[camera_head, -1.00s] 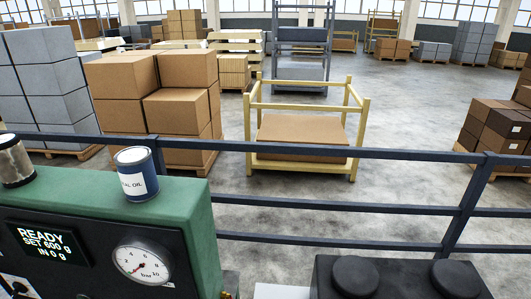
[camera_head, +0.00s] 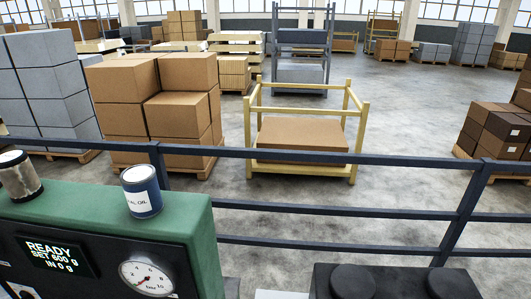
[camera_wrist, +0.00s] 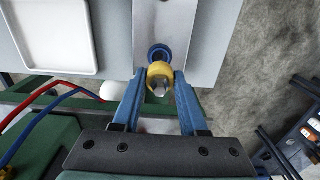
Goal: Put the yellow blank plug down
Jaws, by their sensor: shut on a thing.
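The yellow blank plug (camera_wrist: 160,72) shows in the wrist view as a yellow ring-like end with a pale metal part below it. My gripper (camera_wrist: 159,84) has its two blue fingers shut on it, one on each side. A dark blue round piece (camera_wrist: 158,51) shows just beyond the plug, over a light grey strip (camera_wrist: 165,22). I cannot tell whether the plug touches it. Neither the plug nor my gripper shows in the head view.
A white tray (camera_wrist: 60,70) lies left of the plug on a grey surface (camera_wrist: 113,40). Red and blue hoses (camera_wrist: 28,128) run at the left. In the head view, a green machine (camera_head: 185,215) carries an oil can (camera_head: 142,192), before a railing (camera_head: 330,153).

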